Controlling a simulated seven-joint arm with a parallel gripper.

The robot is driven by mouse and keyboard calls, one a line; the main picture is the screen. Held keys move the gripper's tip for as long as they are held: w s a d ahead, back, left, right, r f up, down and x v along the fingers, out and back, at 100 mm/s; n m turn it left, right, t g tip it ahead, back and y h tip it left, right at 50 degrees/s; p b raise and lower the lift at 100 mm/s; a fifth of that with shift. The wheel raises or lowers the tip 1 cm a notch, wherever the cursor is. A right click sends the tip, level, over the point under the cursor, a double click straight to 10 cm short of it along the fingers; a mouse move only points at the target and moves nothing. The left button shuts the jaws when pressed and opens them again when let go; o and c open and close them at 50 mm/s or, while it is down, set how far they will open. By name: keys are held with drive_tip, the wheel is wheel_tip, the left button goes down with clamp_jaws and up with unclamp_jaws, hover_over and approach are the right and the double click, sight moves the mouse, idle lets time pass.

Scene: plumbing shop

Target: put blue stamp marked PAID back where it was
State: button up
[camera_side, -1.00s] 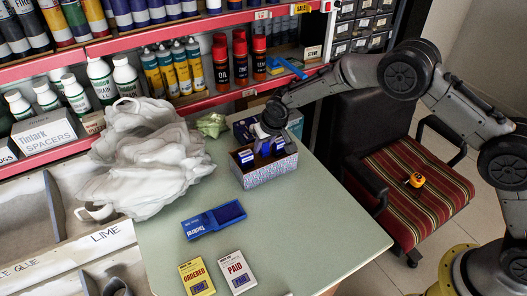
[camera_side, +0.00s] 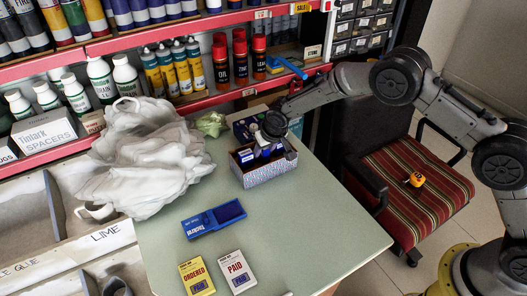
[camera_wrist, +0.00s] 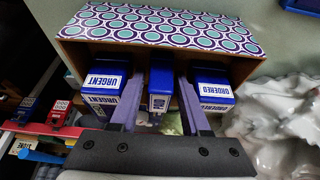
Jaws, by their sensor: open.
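A patterned box (camera_side: 268,176) stands on the table and holds blue stamps. In the wrist view its teal-and-purple dotted wall (camera_wrist: 165,28) runs across the top. A blue stamp labelled URGENT (camera_wrist: 105,84) is at the left and one labelled ORDERED (camera_wrist: 211,88) at the right. A middle blue stamp (camera_wrist: 161,78) stands between them; I cannot read its label. My gripper (camera_wrist: 160,112) is open, with one finger on each side of the middle stamp. My gripper also shows in the side view (camera_side: 268,146), down at the box, hiding part of its inside.
A blue ink pad (camera_side: 214,219) lies on the table. A white plastic bag (camera_side: 150,155) bulks left of the box. A red-edged shelf (camera_side: 215,97) runs behind. The table's right side is clear.

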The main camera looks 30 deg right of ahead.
drive_tip(key=v, duration=1.2)
drive_tip(key=s+d+r, duration=0.6)
drive_tip(key=s+r, duration=0.1)
drive_tip(key=r, duration=0.1)
drive_tip(key=s+d+r, duration=0.6)
drive_tip(key=s+r, duration=0.2)
drive_tip(key=r, duration=0.1)
drive_tip(key=s+d, duration=0.2)
drive_tip(key=s, duration=0.9)
drive_tip(key=s+d+t, duration=0.1)
drive_tip(key=s+d, duration=0.2)
drive_tip(key=s, duration=0.8)
drive_tip(key=shift+s, duration=0.4)
